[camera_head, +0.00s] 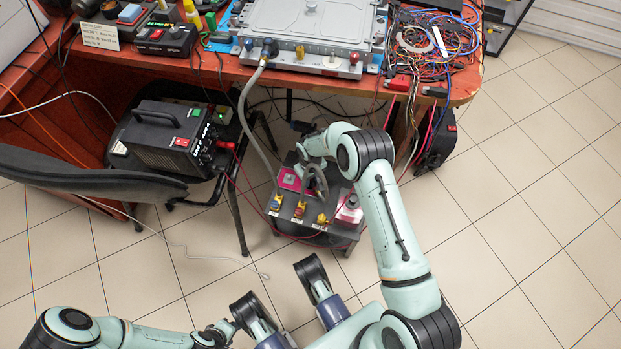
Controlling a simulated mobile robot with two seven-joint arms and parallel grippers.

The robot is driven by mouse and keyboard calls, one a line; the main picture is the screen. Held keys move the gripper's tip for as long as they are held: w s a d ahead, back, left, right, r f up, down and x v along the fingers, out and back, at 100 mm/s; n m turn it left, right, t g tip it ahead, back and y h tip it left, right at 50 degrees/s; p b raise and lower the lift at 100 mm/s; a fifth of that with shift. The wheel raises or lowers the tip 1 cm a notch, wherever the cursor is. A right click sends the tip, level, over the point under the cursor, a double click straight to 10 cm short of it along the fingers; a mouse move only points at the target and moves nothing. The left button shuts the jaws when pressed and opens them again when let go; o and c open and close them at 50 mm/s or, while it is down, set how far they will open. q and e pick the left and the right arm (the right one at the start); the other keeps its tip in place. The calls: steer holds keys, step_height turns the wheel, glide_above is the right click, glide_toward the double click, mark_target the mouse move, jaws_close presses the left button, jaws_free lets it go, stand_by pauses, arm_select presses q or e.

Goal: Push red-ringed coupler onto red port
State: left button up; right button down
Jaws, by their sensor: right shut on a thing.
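A grey cold-plate housing (312,22) lies on the red-brown bench. On its front edge are a port with a red mark (354,57), a blue-marked fitting (248,44) and a dark coupler (269,47) with a grey hose (245,110) running down. My right gripper (303,167) is low over the dark floor unit (325,232), well below the bench. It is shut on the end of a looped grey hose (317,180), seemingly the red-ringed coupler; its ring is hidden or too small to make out. My left arm shows at the bottom left; its fingertips are not clear.
Tangled wires (430,40) cover the bench's right end. Thin red leads run around the floor unit.

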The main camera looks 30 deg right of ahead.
steer(key=shift+r+p, duration=1.7)
steer(key=shift+r, duration=1.55)
